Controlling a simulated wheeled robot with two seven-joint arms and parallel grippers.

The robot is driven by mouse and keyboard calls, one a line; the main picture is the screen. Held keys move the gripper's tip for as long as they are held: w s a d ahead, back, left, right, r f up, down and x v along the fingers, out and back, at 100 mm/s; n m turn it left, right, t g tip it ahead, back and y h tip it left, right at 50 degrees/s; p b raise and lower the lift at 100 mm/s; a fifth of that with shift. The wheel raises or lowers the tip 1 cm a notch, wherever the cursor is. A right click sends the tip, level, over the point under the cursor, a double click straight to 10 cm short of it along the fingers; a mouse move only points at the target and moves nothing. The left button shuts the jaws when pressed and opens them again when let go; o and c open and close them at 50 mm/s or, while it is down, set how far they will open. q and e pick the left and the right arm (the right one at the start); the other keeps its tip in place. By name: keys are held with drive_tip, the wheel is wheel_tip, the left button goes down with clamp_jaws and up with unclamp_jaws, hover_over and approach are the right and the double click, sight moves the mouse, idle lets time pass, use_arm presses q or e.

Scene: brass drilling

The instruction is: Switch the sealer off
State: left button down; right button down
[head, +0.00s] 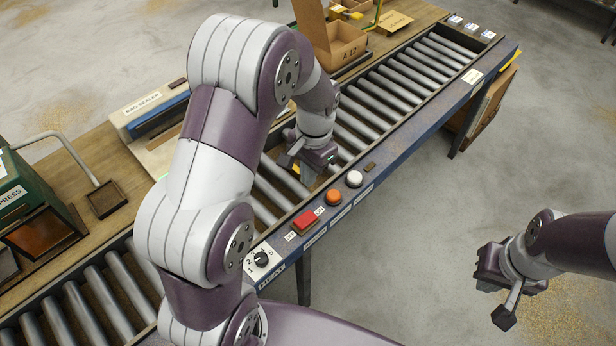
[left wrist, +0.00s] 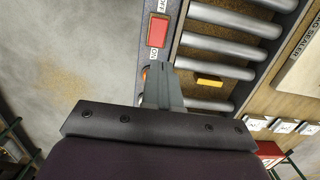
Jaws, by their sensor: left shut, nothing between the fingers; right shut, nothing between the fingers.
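The sealer (head: 150,108) is a pale unit with a blue strip, behind the conveyor, its label ending in "SEALER". Its edge shows in the left wrist view (left wrist: 301,62). A red rocker switch (head: 305,222) marked OFF and ON sits on the blue front rail; it also shows in the left wrist view (left wrist: 158,31). I cannot tell which side is pressed. My left gripper (head: 309,176) is shut and empty, over the rollers behind the rail, apart from the switch. Its fingers (left wrist: 162,88) point toward the rail. My right gripper (head: 506,312) is shut and empty, over the floor.
An orange button (head: 333,197), a white button (head: 354,179) and a black dial (head: 261,259) share the rail with the switch. A yellow block (left wrist: 209,81) lies by the rollers. A cardboard box (head: 340,45) stands behind the conveyor. My left arm hides part of the conveyor.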

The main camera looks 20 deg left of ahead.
use_arm(q)
drive_tip(key=shift+w+d+g+b, duration=0.1)
drive_tip(key=shift+d+g+b, duration=0.25)
drive_tip(key=shift+b, duration=0.8)
drive_tip(key=b, duration=0.4)
approach(302, 222)
drive_tip(key=f, duration=0.4)
drive_tip(key=s+f, duration=0.1)
drive_tip(key=f, duration=0.1)
drive_tip(key=shift+s+f, duration=0.15)
drive_tip(key=shift+f, duration=0.25)
